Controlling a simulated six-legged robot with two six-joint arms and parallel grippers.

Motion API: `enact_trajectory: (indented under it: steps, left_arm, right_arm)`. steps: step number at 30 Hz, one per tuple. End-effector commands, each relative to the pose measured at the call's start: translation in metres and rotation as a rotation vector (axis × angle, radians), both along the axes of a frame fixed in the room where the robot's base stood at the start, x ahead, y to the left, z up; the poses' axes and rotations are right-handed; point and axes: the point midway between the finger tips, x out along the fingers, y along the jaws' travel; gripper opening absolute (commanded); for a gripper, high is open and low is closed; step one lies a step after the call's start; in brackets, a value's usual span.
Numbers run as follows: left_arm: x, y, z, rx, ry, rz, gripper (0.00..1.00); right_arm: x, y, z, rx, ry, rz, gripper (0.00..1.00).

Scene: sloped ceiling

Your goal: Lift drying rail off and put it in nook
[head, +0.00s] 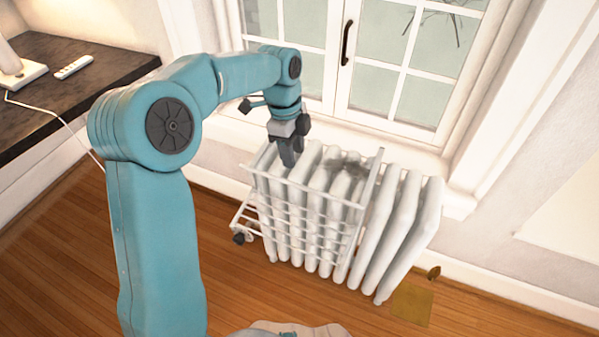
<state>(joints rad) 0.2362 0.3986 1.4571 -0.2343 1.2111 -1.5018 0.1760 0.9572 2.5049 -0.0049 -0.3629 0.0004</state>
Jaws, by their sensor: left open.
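The drying rail (290,222) is a white wire rack hanging over the front of a white ribbed radiator (408,232) below the window. Its top bars run across the radiator's upper edge, and a lower part sticks out at the left. My left gripper (290,160) points down at the rail's upper left part, close to its top bars. It is open, and I cannot tell whether its fingers touch a bar or pass around one. My right gripper is not in view. I cannot make out the nook.
A dark shelf top (95,80) at the left holds a remote (73,68) and a white lamp base (22,76). A cable hangs from it. The window sill (385,140) lies behind the radiator. The wooden floor (60,260) is bare at the left. A brass-coloured plate (411,303) lies by the radiator.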

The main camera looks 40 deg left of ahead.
Motion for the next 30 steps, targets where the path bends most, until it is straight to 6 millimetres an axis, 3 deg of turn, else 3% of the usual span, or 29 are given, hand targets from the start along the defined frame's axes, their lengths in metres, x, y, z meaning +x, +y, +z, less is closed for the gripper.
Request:
enact_trajectory:
  steps: [9,16,22,30]
  left_arm:
    - [-0.001,-0.009,-0.073,0.000,0.006,-0.002,0.43]
    - [0.002,-0.015,-0.116,-0.001,0.004,0.000,0.43]
    - [0.005,-0.018,-0.136,0.000,0.002,-0.001,0.43]
    - [0.006,-0.018,-0.139,0.000,0.001,0.000,0.43]
  right_arm:
    - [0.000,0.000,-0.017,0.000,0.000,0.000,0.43]
    - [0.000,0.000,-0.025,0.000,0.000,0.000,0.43]
    - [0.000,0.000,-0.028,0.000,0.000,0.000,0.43]
    - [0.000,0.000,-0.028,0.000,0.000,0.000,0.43]
